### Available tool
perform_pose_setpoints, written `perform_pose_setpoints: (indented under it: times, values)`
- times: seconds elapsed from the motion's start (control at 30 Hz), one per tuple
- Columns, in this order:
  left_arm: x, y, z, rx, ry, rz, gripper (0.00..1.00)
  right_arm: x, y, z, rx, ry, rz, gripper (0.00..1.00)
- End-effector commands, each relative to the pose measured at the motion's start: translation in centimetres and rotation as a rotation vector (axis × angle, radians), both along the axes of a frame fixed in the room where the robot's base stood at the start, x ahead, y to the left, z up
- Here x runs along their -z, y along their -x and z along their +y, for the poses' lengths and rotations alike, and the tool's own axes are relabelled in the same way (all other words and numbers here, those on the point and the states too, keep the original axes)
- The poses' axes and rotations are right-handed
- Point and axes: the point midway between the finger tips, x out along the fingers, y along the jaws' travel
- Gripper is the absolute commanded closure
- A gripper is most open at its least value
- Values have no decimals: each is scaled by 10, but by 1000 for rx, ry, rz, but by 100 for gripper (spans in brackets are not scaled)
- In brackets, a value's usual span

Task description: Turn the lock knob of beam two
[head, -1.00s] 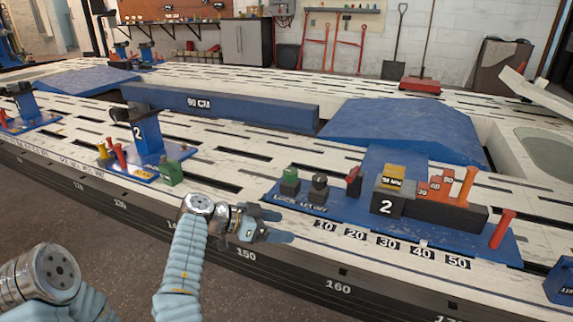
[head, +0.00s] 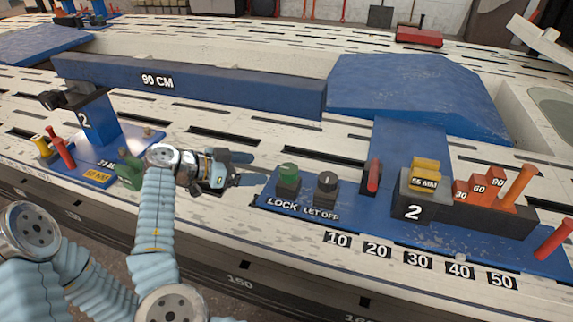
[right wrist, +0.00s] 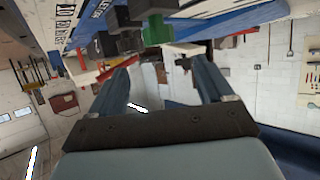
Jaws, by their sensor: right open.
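The green lock knob (head: 288,171) sits on a dark block above the word LOCK on the blue panel (head: 345,222) of station 2. It also shows in the right wrist view (right wrist: 156,28), ahead of and between the fingertips. My right gripper (head: 257,168) is open and empty, just left of the knob, its two fingers pointing toward it with a small gap. Its fingers also show in the right wrist view (right wrist: 163,66). My left gripper is out of view.
A black knob (head: 326,185) marked LET OFF stands right of the lock knob, then a red lever (head: 373,177). A black block marked 2 (head: 413,211) holds a yellow 55 MM piece. A long blue beam (head: 200,88) lies behind. A green piece (head: 130,172) stands left of my right gripper.

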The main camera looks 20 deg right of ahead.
Motion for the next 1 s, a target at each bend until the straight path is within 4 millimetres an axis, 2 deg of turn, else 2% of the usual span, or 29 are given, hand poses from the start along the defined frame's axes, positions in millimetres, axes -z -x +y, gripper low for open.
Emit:
perform_pose_setpoints:
  times: [0.3, 0.5, 0.67, 0.93, 1.0]
  values:
    - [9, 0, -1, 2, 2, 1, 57, 30, -12, -67, 3, 1, 0, 20]
    - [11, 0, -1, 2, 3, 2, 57, 41, -18, -96, 1, 0, 0, 20]
    - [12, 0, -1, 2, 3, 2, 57, 44, -20, -105, 0, 0, -1, 20]
    - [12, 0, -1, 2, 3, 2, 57, 45, -20, -106, -1, -1, -1, 20]
    - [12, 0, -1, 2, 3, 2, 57, 45, -21, -106, -1, -1, 0, 31]
